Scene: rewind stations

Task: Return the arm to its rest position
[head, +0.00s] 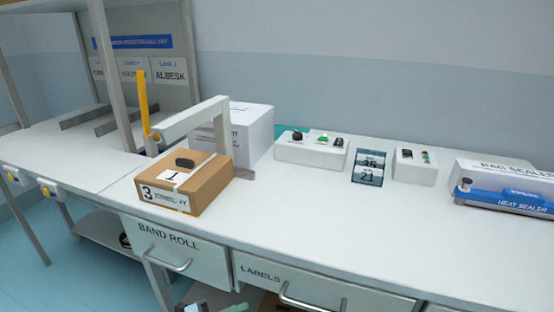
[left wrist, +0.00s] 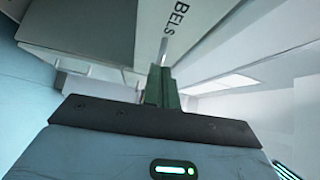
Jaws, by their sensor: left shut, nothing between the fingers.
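My left gripper (head: 236,308) shows only in part at the bottom edge of the head view, low in front of the drawers. In the left wrist view its green fingers (left wrist: 162,86) are together, with nothing between them. They point toward a pale drawer front with the letters "BELS" (left wrist: 178,17). The labels drawer (head: 315,286) appears in the head view to the right of the gripper. Most of my left arm is out of the head view. I do not make out my right gripper.
The white workbench (head: 300,222) holds a cardboard box (head: 205,192) under a grey arch (head: 190,118), a white carton (head: 250,135), a button box (head: 312,148) and a heat sealer (head: 505,198). The band roll drawer (head: 170,248) is at the left. The bench's front middle is clear.

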